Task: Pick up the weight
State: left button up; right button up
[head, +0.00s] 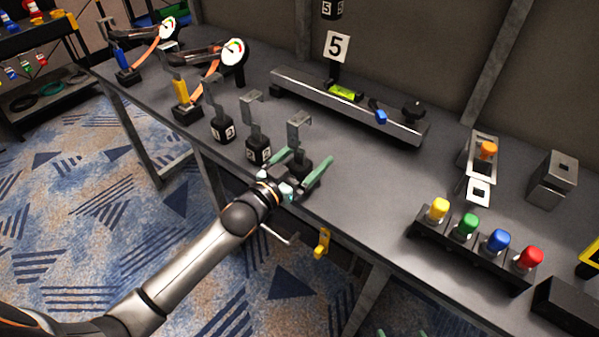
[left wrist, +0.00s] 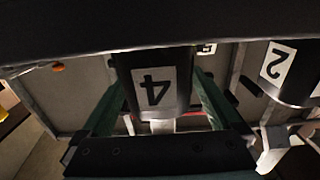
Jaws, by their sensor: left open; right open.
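My left gripper (head: 304,168) is open at the table's front edge, its green fingers on either side of a black weight (head: 301,165) with a grey hook on top. The left wrist view shows this weight (left wrist: 155,85), with an upside-down 4 on its white label, between the spread fingers (left wrist: 158,105). I cannot tell whether either finger touches it. A second black weight (head: 259,150) stands just to its left, and a third (head: 223,130) further left. The left wrist view shows a weight labelled 2 (left wrist: 290,72). Only the green fingertips of my right gripper (head: 401,333) show at the bottom edge, apart and empty.
Two dial gauges (head: 234,52) are at the back left. A rack of coloured knobs (head: 470,235) is at the right. A yellow hook (head: 322,243) hangs below the front edge.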

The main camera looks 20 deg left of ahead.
pick_arm(q)
jog(key=shift+w, duration=0.1)
grip_shut()
dwell(0.8)
jog(key=shift+r, duration=0.25)
